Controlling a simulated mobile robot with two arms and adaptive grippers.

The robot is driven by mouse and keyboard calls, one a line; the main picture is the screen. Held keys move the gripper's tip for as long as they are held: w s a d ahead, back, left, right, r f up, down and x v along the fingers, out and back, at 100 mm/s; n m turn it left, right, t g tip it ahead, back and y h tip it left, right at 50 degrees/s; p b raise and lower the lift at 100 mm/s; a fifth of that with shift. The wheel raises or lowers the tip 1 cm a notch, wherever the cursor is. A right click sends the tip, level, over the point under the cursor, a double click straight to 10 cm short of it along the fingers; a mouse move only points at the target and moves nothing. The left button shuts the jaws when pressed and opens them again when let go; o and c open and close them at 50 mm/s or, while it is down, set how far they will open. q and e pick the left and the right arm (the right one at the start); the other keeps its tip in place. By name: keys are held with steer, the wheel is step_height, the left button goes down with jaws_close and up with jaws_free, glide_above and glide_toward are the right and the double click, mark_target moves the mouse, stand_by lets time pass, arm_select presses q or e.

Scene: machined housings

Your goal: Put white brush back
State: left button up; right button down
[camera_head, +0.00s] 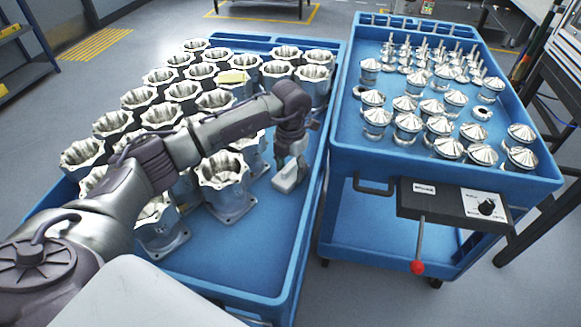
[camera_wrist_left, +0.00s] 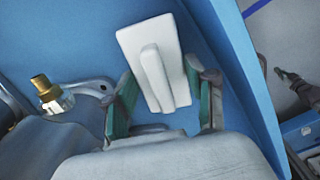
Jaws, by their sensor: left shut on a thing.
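The white brush (camera_head: 287,178) is at the right side of the left blue cart, low beside the cart's right wall. In the left wrist view the brush (camera_wrist_left: 140,48) is a pale block with a raised ridge along its middle. My left gripper (camera_head: 290,158) is above it, pointing down. In the left wrist view the two green-lined fingers of this gripper (camera_wrist_left: 164,92) are on either side of the brush and shut on it. Whether the brush touches the cart floor cannot be told. My right gripper is not in view.
The left cart (camera_head: 262,238) holds many machined housings (camera_head: 222,190), the nearest just left of the brush. A yellowish item (camera_head: 232,77) lies on one housing. The right cart (camera_head: 345,140) carries cone-topped metal parts. A brass-tipped fitting (camera_wrist_left: 45,90) shows in the left wrist view.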

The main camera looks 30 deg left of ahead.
mark_target(291, 166)
arm_select(q)
steer(key=shift+f, duration=0.15)
steer(key=o, duration=1.1)
steer(key=shift+r, duration=0.35)
step_height(291, 166, up, 12)
steer(key=shift+f+b, duration=0.15)
steer(key=shift+b, duration=0.35)
